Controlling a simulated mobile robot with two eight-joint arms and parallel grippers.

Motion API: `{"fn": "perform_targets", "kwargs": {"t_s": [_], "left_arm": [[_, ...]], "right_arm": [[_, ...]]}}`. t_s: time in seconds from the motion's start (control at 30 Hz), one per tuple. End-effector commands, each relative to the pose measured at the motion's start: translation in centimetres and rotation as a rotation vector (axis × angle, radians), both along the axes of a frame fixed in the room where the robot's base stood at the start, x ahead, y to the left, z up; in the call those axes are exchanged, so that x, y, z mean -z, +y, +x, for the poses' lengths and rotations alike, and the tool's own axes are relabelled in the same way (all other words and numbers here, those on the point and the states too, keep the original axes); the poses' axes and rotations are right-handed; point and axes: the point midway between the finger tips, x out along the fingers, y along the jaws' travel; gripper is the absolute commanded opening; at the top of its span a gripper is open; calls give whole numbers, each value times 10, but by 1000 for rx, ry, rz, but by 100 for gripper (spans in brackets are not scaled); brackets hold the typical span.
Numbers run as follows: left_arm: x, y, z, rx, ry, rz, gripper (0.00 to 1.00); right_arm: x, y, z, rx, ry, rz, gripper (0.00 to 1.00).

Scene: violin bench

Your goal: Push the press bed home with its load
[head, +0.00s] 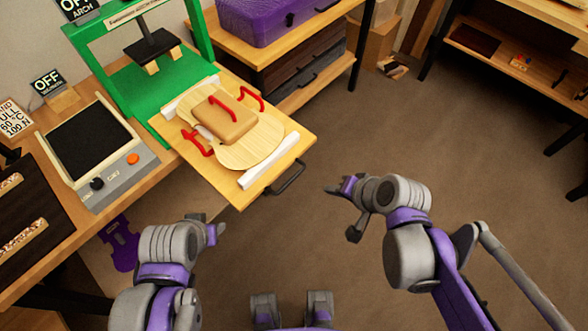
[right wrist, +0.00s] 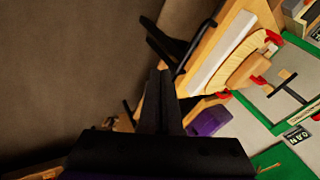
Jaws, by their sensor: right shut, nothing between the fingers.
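The press bed (head: 225,190) is a wooden board drawn out of the green press (head: 118,72), with a dark bar handle (head: 287,178) on its front edge. On it lies a pale violin plate (head: 262,145) under a tan block (head: 225,118) with red clamps (head: 198,143), between two white strips (head: 268,163). My right gripper (head: 332,188) is shut and empty, to the right of the handle and apart from it. In the right wrist view its fingers (right wrist: 165,85) are together, with the bed (right wrist: 218,55) beyond. My left gripper (head: 220,231) is below the bed; its finger opening is unclear.
A hot plate unit (head: 88,140) with knobs stands on the bench left of the press. A shelf with a purple case (head: 270,20) is behind the bed. The brown floor (head: 400,130) to the right is open, with another shelf unit (head: 500,55) at the far right.

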Motion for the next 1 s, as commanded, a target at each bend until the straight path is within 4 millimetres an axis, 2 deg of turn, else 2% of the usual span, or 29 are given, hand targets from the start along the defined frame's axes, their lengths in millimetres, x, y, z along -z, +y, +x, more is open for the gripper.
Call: {"fn": "perform_targets", "kwargs": {"t_s": [0.03, 0.1, 0.23, 0.37, 0.8, 1.0], "left_arm": [[5, 0, -1, 0, 2, 0, 44], [8, 0, -2, 0, 3, 0, 44], [10, 0, -2, 0, 4, 0, 44], [13, 0, -2, 0, 5, 0, 44], [28, 0, -5, 0, 10, 0, 44], [30, 0, -5, 0, 11, 0, 44]], "right_arm": [[1, 8, 14, 53, 12, 94, 0], [-3, 19, 30, 118, 29, 213, 0], [-7, 29, 46, 184, 49, 341, 0], [-3, 36, 53, 194, 55, 366, 0], [47, 73, 90, 191, 52, 361, 0], [57, 81, 98, 192, 53, 361, 0]]}}
